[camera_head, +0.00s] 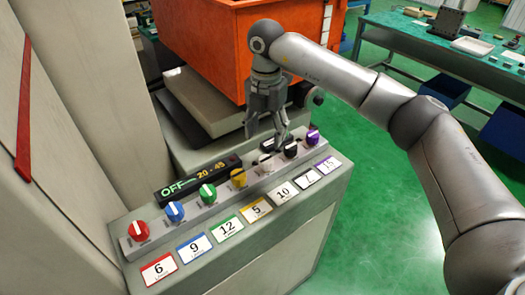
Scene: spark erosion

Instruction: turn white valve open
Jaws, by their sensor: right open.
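A sloped control panel carries a row of coloured knobs. The white valve (264,163) sits between the yellow knob (238,178) and the black knob (290,149); it is small and blends with the pale panel, so its turn position cannot be told. My right gripper (276,140) is open and points down just above and behind the white and black knobs. Its fingers are close to them, but I cannot tell whether they touch anything. My left gripper is not in view.
The red knob (137,230), blue knob (174,211), green knob (207,194) and purple knob (313,137) share the row. A display (197,178) reads OFF. Numbered labels line the front. An orange tank (205,45) stands behind. Green floor (385,225) is clear at right.

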